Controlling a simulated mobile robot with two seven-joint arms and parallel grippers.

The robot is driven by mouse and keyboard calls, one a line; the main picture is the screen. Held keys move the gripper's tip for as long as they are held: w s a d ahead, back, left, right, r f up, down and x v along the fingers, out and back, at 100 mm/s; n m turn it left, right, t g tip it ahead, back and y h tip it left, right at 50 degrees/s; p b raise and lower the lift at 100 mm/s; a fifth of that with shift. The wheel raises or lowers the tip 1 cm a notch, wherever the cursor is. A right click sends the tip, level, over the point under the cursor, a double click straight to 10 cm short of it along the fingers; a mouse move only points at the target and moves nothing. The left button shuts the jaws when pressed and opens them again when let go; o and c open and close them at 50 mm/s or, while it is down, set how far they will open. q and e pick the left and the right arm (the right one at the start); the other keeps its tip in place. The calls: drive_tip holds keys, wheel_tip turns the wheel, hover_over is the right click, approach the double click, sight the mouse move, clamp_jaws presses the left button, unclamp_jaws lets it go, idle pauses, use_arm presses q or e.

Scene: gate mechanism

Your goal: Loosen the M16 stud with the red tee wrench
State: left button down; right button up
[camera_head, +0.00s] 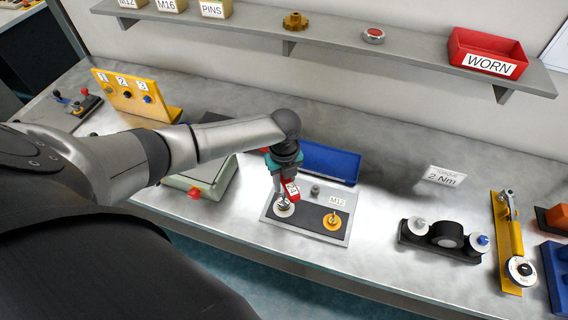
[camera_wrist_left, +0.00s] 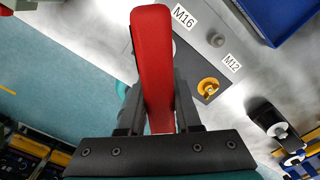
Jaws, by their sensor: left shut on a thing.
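My left gripper (camera_head: 286,184) is shut on the red tee wrench (camera_head: 292,192). In the left wrist view the wrench's red bar (camera_wrist_left: 152,55) stands between the fingers. The wrench is over the left side of a grey plate with a black panel (camera_head: 307,235), above a round silver piece (camera_head: 284,209) at the M16 place. Whether the wrench is seated on the M16 stud is hidden. The M16 label (camera_wrist_left: 184,17) shows beside it in the wrist view. My right gripper is not in view.
A blue tray (camera_head: 328,163) lies just behind the plate. A black block with round knobs (camera_head: 440,240) and a yellow gauge tool (camera_head: 509,245) stand to the right. A pale green box (camera_head: 208,180) is on the left. Bench between plate and black block is clear.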

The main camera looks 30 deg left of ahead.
use_arm(q)
drive_tip(key=shift+r, duration=0.15)
drive_tip(key=shift+w+r+p, duration=0.1)
drive_tip(key=shift+r+p, duration=0.2)
drive_tip(key=shift+r, duration=2.7)
